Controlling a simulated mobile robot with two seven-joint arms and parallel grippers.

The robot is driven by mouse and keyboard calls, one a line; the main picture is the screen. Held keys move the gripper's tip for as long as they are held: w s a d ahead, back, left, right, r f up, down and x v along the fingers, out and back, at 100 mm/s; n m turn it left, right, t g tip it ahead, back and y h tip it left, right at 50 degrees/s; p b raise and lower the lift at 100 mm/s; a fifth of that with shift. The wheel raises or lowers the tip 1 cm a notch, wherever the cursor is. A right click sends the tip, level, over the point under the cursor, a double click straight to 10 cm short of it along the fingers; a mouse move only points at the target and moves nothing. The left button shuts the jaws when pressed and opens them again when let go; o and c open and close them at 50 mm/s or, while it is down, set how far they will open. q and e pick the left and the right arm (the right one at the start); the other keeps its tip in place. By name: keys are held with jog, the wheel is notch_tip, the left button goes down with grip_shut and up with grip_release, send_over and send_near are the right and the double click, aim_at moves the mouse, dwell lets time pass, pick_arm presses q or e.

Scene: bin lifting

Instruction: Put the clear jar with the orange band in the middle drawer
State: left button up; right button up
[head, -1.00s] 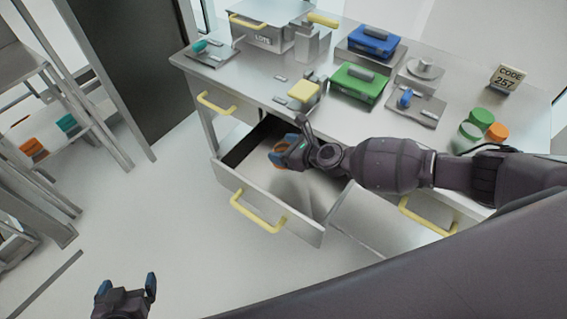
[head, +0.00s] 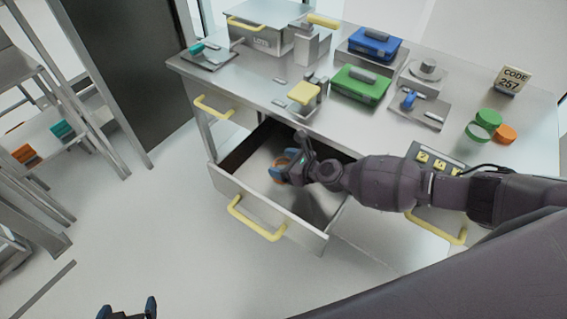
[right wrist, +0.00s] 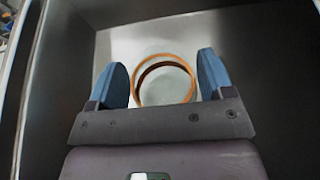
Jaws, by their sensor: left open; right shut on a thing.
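The clear jar with the orange band shows in the right wrist view (right wrist: 165,56) between the two blue fingers, over the drawer floor. My right gripper (right wrist: 160,75) is shut on it. In the head view the right gripper (head: 284,166) is inside the open drawer (head: 302,231), with a bit of the orange band (head: 277,172) showing beside the fingers. I cannot tell whether the jar touches the drawer floor. My left gripper (head: 127,306) is open and empty at the bottom edge of the head view, away from the desk.
The desk top holds a green case (head: 359,86), a blue case (head: 375,44), a lidded box (head: 262,38), green and orange round items (head: 505,133) and a code sign (head: 511,80).

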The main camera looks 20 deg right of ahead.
jog(key=o, duration=0.6)
jog(key=shift+f, duration=0.2)
pick_arm(q)
jog(key=shift+w, duration=0.25)
pick_arm(e)
jog(key=o, duration=0.4)
jog(key=shift+r, duration=0.1)
jog(key=shift+o, duration=0.2)
jog(key=shift+r, duration=0.25)
pick_arm(q)
notch_tip(320, 180, up, 3)
jog(key=shift+w+r+p, duration=0.1)
jog(key=shift+w+p, duration=0.05)
jog(key=shift+p, duration=1.1)
pick_arm(e)
jog(key=v, duration=1.2)
pick_arm(q)
jog(key=shift+w, duration=0.15)
